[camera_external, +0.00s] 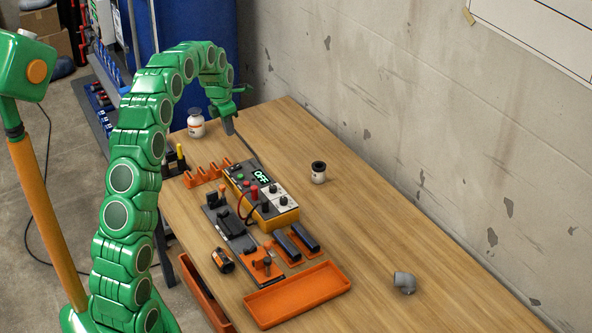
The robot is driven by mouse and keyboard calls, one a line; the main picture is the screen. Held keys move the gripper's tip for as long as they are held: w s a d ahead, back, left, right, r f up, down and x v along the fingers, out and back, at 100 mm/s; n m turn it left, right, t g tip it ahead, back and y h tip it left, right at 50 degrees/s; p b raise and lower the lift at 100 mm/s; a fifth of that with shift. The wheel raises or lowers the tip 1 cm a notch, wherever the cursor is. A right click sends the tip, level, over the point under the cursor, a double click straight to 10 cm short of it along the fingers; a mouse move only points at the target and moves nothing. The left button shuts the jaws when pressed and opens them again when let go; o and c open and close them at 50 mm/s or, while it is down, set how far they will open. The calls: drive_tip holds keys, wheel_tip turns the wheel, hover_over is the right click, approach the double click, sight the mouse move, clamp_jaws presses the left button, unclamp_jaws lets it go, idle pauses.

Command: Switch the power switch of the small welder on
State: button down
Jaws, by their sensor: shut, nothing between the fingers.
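The small welder (270,202) is a yellow-orange box with a grey top panel on the wooden table. Its dark display reads OFF in green. Its panel carries several knobs, a green button and a red terminal, with red and black leads on its left side. I cannot tell which control is the power switch at this size. My green arm arches over from the left, and my gripper (229,126) points down above the far part of the table, behind the welder and apart from it. My gripper is shut and holds nothing.
A white bottle (196,125) stands at the table's far left corner. A small dark-lidded jar (318,172) stands right of the welder. An orange tray (297,294), a grey pipe elbow (404,283) and an orange rack (206,174) lie about. The table's right side is mostly clear, along a concrete wall.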

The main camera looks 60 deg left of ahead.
sight(238, 165)
drive_tip(key=f, duration=0.4)
drive_tip(key=w+f, duration=0.1)
drive_tip(key=f, duration=0.8)
drive_tip(key=shift+w+f, duration=0.1)
drive_tip(key=shift+w, duration=0.3)
